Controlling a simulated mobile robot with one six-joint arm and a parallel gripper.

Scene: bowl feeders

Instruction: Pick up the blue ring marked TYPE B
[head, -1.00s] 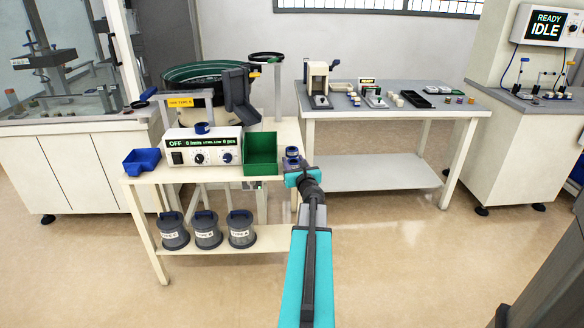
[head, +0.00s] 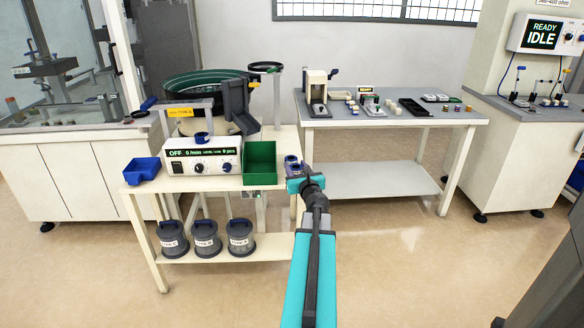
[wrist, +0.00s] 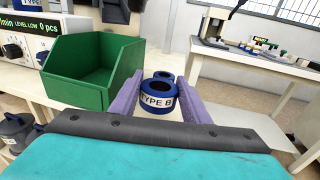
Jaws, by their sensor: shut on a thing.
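The blue ring marked TYPE B (wrist: 157,102) sits between the two purple fingers of my gripper (wrist: 160,98) in the wrist view, its white label facing me. My gripper is shut on it. A second blue ring (wrist: 163,75) shows just behind it. In the head view my gripper (head: 295,172) is at the front right corner of the cream bench, right of the green bin. The held ring is small there and partly hidden by the gripper. I cannot tell whether it touches the bench top.
The green bin (head: 260,160) stands close left of my gripper, with the feeder control box (head: 200,161) and a blue tray (head: 141,169) further left. The bowl feeder (head: 190,86) stands behind. A grey table (head: 400,124) with small parts is at the right. Open floor lies in front.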

